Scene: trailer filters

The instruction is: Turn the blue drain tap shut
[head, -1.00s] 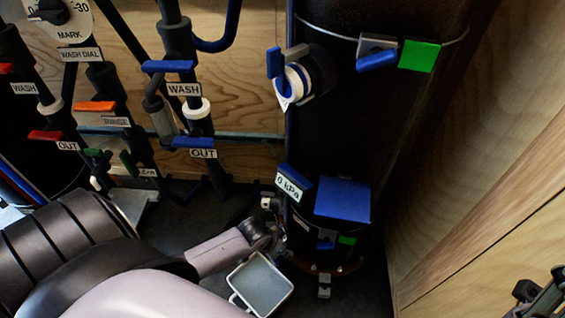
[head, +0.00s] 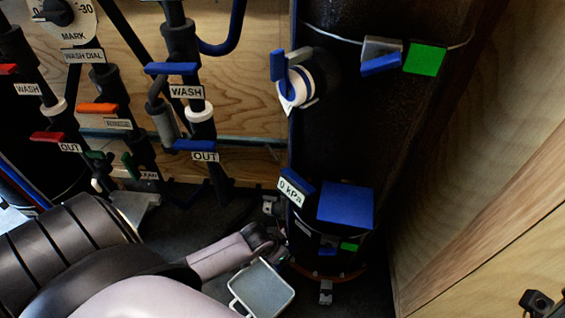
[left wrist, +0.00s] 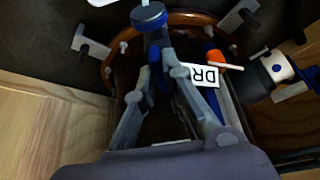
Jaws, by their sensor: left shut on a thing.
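The blue drain tap (left wrist: 161,78) shows in the left wrist view as a blue lever between my left gripper's fingers, beside a white label reading "DR". My left gripper (left wrist: 160,72) is shut on this lever; the fingers hide part of it. A round blue cap (left wrist: 148,15) sits just beyond the fingertips. In the head view my left arm reaches to the foot of the black filter vessel (head: 350,130), and the held tap is hidden there. A dark part of what looks like my right gripper (head: 537,301) shows at the lower right corner; its fingers are not clear.
A small grey tray (head: 262,289) lies by the vessel's foot. A blue gauge (head: 295,188) reads "0 kPa" beside a blue box (head: 345,206). Pipes with coloured levers, including a blue "WASH" lever (head: 170,68), stand left. A wooden wall (head: 470,200) closes the right side.

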